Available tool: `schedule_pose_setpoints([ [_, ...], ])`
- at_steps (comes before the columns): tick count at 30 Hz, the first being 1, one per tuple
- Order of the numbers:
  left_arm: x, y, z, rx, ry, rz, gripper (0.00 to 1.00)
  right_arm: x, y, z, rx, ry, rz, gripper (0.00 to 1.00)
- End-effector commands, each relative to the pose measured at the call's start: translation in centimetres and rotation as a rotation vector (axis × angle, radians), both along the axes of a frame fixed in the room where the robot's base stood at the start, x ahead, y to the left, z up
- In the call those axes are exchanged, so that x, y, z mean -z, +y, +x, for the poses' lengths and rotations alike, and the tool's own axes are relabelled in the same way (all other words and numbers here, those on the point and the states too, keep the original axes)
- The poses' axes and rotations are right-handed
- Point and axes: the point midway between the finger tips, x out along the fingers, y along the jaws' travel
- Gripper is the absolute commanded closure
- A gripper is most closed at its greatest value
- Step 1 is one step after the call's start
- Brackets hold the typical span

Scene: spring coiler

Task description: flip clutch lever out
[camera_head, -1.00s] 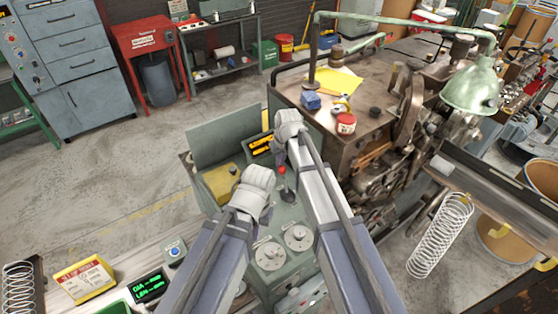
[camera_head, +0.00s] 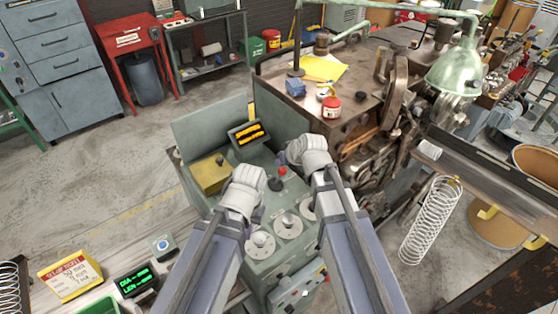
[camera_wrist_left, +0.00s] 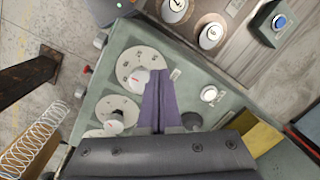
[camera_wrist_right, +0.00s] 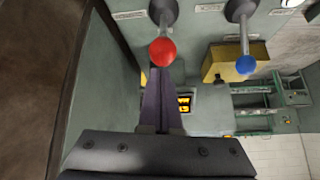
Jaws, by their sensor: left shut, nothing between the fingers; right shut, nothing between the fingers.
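A lever with a red knob (camera_head: 282,171) stands on the green machine console (camera_head: 255,215). In the right wrist view the red knob (camera_wrist_right: 162,51) is just beyond my right fingertips, beside a lever with a blue knob (camera_wrist_right: 245,64). The lever labels are too small to read, so I cannot tell which is the clutch lever. My right gripper (camera_head: 285,157) is shut and empty, above and beside the red knob; contact is unclear. My left gripper (camera_head: 255,170) is shut and empty over the console, near a dark round knob. In the left wrist view its fingers (camera_wrist_left: 160,75) point over the dials.
White dials (camera_head: 288,225) sit on the console in front of the levers. A yellow box (camera_head: 210,174) and a small display (camera_head: 249,133) are at its back.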

Motion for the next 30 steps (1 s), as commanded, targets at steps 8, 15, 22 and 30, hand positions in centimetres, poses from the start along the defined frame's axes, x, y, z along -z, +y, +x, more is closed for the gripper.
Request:
schedule_pose_setpoints([
  [8, 0.26, 0.0, 0.01, 0.001, 0.0, 0.0, 1.0, 0.29, -0.3, -0.49, 0.0, 0.001, 0.0, 1.0],
  [15, 0.31, 0.01, 0.01, 0.001, 0.0, 0.0, 1.0, 0.39, -0.43, -0.73, -0.001, 0.005, -0.003, 1.0],
  [22, 0.32, 0.0, 0.0, 0.001, 0.0, 0.0, 1.0, 0.43, -0.5, -0.82, -0.001, 0.006, -0.004, 1.0],
  [30, 0.07, 0.0, 0.01, 0.0, 0.0, 0.0, 1.0, 0.19, -0.47, -0.53, 0.0, 0.006, -0.006, 1.0],
])
